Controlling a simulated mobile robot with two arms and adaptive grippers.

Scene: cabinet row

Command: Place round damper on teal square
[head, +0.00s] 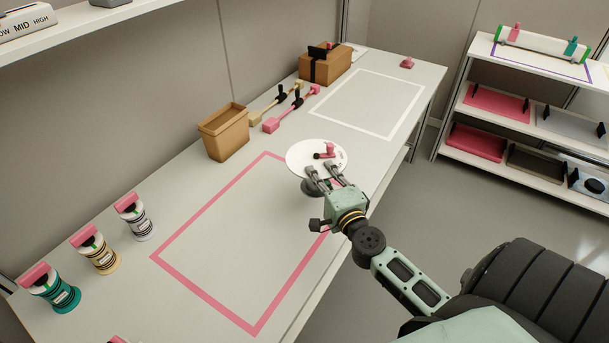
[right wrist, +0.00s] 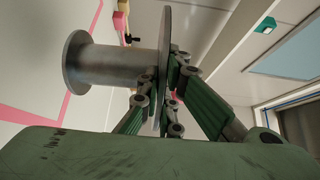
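The pedestal (right wrist: 112,70) shows sideways in the right wrist view, with the dial's disc (right wrist: 165,40) edge-on. I cannot make out a teal square. My left gripper is not in view.
The table has a pink outline (head: 205,291) and a white outline (head: 345,125), both empty inside. A cardboard bin (head: 225,135), a brown box (head: 326,66) and two long tools stand along the back. Pink-topped spools (head: 97,253) stand at left. A rack (head: 540,115) stands at right.

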